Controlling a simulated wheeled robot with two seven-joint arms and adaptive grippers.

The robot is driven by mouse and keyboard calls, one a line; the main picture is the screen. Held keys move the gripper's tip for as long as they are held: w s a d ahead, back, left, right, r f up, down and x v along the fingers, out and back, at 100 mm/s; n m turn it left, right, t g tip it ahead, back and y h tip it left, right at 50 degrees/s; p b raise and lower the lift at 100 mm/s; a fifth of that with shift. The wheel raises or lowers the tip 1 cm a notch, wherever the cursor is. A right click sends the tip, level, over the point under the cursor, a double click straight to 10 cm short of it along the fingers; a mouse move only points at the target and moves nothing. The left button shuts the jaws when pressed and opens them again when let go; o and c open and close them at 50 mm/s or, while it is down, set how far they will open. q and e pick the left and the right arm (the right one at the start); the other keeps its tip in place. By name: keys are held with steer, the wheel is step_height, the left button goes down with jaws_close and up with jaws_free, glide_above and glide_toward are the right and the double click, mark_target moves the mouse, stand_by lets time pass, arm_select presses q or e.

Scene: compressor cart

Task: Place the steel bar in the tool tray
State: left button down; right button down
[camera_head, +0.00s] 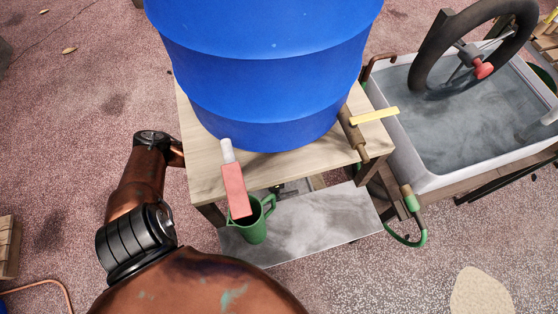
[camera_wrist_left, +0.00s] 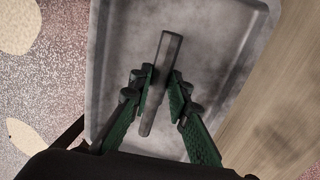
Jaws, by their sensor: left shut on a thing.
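In the left wrist view the steel bar (camera_wrist_left: 164,66) is a plain grey rod standing out between the fingers of my left gripper (camera_wrist_left: 161,88). The green-padded fingers are shut on it near its middle. Behind the bar lies the grey tool tray (camera_wrist_left: 118,60), a shallow tray with a raised rim and rounded corners. The bar is over the tray floor; I cannot tell whether it touches it. My right gripper is not in view.
A big blue drum (camera_head: 265,60) stands on a wooden table (camera_head: 205,175). A grey lower shelf (camera_head: 310,228) is mostly bare. A water-filled basin (camera_head: 400,140) stands right.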

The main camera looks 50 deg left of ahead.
arm_select(q)
steer(key=shift+f, duration=0.2)
steer(key=shift+r, duration=0.1)
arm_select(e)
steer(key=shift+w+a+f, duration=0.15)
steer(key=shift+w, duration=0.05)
arm_select(q)
steer(key=c, duration=1.8)
jaws_free()
